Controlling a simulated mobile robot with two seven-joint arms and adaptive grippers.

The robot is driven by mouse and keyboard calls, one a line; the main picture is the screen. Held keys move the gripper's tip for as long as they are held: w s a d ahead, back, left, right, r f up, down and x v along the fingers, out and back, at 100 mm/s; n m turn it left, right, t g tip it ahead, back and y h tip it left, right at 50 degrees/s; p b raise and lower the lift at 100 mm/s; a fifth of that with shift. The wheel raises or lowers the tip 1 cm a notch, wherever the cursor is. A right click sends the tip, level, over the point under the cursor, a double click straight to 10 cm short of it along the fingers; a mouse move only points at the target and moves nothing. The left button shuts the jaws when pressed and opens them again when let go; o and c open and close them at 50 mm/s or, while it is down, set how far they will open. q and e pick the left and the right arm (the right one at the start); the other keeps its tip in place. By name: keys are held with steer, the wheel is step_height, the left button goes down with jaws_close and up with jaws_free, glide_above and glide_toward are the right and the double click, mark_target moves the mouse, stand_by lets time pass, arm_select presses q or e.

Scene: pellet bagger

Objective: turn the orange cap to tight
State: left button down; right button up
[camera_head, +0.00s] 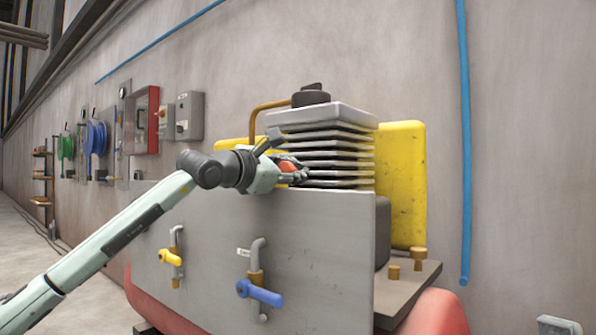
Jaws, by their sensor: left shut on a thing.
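The orange cap (288,166) shows as a small orange patch between the fingers of my left gripper (292,170). It sits just above the top edge of the grey panel, beside the stacked grey fins (335,158). My left gripper is shut on the cap, and its fingers hide most of it. The cap's markings and how far it is turned cannot be seen. My left arm reaches in from the lower left. My right gripper is not in view.
The grey front panel (320,240) carries a yellow-handled valve (171,257) and a blue-handled valve (260,292). A yellow guard (403,185) stands right of the fins. A bent brass pipe (254,118) rises behind the gripper. The wall at right is mostly bare.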

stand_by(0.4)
arm_select(q)
steer(key=c, duration=1.2)
jaws_free()
